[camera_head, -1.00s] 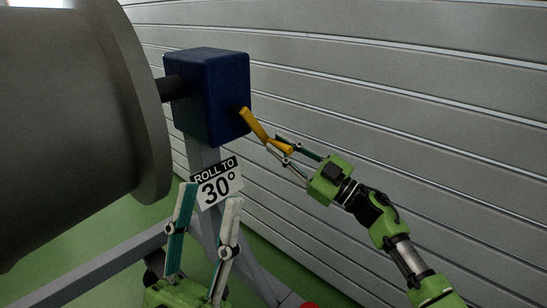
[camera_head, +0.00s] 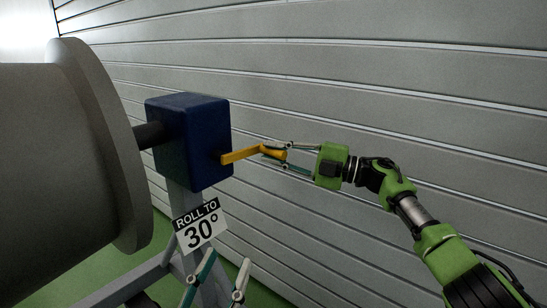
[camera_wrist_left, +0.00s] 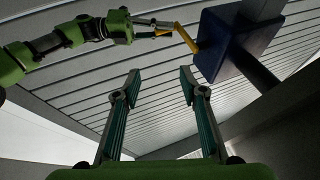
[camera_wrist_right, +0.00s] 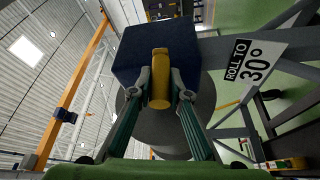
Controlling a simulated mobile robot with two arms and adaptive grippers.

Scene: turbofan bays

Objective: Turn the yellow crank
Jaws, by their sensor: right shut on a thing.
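The yellow crank (camera_head: 243,154) sticks out from the side of the blue gearbox (camera_head: 189,142) and points right, nearly level. My right gripper (camera_head: 276,156) is shut on the handle end of the crank. In the right wrist view the yellow handle (camera_wrist_right: 160,80) stands between its two fingers. My left gripper (camera_head: 222,282) is at the bottom of the head view, below the sign and away from the crank. In the left wrist view its fingers (camera_wrist_left: 159,80) are apart with nothing between them. The crank (camera_wrist_left: 186,37) also shows there, beyond them.
A sign reading "ROLL TO 30°" (camera_head: 200,226) hangs on the grey stand under the gearbox. A large grey drum (camera_head: 60,170) joins the gearbox by a shaft at left. A ribbed grey wall (camera_head: 400,90) runs behind.

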